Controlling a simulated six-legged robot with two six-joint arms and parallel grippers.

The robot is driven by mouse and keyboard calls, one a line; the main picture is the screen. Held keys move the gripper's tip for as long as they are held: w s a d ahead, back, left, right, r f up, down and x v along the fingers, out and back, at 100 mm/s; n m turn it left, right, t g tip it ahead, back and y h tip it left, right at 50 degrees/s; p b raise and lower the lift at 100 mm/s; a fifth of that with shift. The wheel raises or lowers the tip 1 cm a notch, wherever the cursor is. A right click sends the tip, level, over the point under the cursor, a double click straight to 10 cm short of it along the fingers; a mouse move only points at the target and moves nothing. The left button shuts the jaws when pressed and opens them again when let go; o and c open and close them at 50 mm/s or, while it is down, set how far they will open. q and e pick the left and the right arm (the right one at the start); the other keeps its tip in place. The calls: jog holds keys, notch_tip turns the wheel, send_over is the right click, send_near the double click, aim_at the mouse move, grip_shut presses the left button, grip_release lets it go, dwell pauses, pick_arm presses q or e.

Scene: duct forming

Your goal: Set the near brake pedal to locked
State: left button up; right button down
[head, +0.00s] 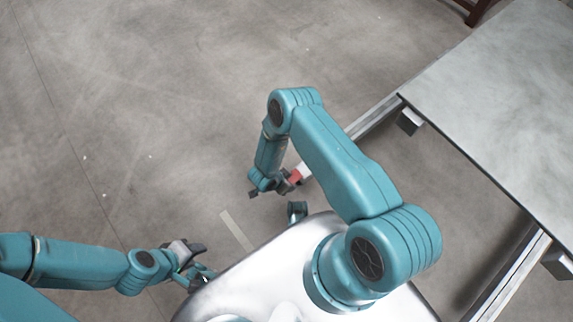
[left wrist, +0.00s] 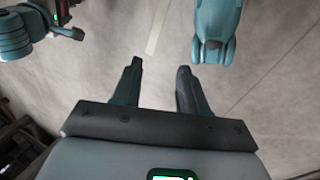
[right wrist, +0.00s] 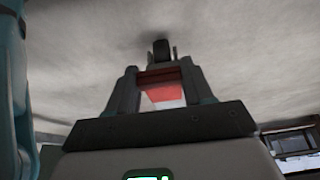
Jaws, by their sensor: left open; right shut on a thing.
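The near brake pedal is a red piece (right wrist: 162,92) between the fingers of my right gripper (right wrist: 158,78) in the right wrist view. The gripper is shut on it. In the head view a bit of the red pedal (head: 295,177) shows beside my right gripper (head: 285,183), low by the end of the table's frame. The fingers hide part of the pedal, and I cannot tell its set position. My left gripper (head: 203,262) is open and empty over bare floor, and its two spread fingers (left wrist: 158,85) also show in the left wrist view.
A grey-topped table (head: 500,90) on a metal frame (head: 375,118) fills the right of the head view. A dark caster wheel (right wrist: 162,50) lies just beyond the pedal in the right wrist view. The concrete floor at left is clear.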

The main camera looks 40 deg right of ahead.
jog(key=shift+f+h+b, duration=0.6)
jog(key=shift+h+b, duration=0.2)
pick_arm(q)
jog(key=shift+w+a+f+b, duration=0.2)
jog(key=shift+w+f, duration=0.1)
jog(key=shift+f, duration=0.4)
jog(key=shift+w+a+f+b, duration=0.15)
jog(key=shift+w+f, duration=0.1)
jog(key=shift+f, duration=0.45)
pick_arm(e)
jog(key=shift+h, duration=0.4)
pick_arm(q)
jog(key=shift+d, duration=0.1)
pick_arm(e)
jog(key=c, duration=0.5)
grip_release()
pick_arm(q)
notch_tip(320, 180, up, 6)
jog(key=s+d+p, duration=0.1)
jog(key=p, duration=0.5)
jog(key=shift+s, duration=0.4)
pick_arm(e)
jog(key=v, duration=1.6)
jog(key=shift+s+a+r, duration=0.1)
jog(key=shift+s+r, duration=0.05)
